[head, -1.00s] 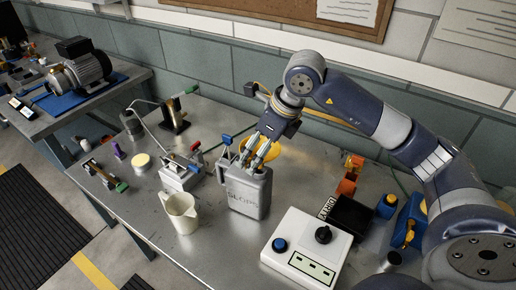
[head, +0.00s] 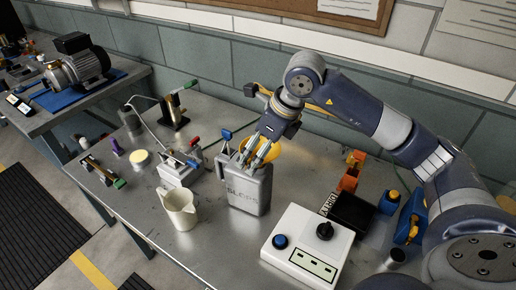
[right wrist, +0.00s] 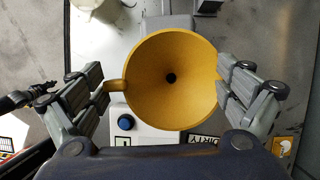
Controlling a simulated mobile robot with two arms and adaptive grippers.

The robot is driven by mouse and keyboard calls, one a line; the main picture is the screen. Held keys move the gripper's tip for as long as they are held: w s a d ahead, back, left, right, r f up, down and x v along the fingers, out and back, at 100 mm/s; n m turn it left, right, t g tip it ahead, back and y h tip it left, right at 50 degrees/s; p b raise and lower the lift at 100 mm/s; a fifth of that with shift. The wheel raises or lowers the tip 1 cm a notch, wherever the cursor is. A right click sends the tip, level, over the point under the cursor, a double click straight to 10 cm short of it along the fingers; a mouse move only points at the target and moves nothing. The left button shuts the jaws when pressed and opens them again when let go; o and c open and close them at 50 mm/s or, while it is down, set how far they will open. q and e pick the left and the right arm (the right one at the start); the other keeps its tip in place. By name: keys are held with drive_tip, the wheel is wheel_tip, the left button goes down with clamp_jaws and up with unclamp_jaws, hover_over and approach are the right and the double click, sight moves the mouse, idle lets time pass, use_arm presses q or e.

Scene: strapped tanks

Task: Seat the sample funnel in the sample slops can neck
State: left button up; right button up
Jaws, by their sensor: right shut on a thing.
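The grey slops can (head: 247,193), marked SLOPS, stands upright on the bench in the head view. The yellow sample funnel (head: 287,149) shows behind the fingers of my right gripper (head: 259,160), at the top of the can. In the right wrist view, the funnel (right wrist: 172,60) faces the camera with its mouth open and a dark hole in the middle. My left gripper is not in view.
A cream jug (head: 180,211) stands left of the can. A white control box (head: 306,248) with a blue button is in front on the right. A valve assembly (head: 181,172) is behind the jug. Bare bench lies between the jug and the control box.

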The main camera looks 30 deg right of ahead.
drive_tip(key=shift+f, duration=0.3)
drive_tip(key=o, duration=0.7)
drive_tip(key=shift+r, duration=0.1)
drive_tip(key=shift+o, duration=0.2)
drive_tip(key=v, duration=1.2)
drive_tip(key=shift+c, duration=1)
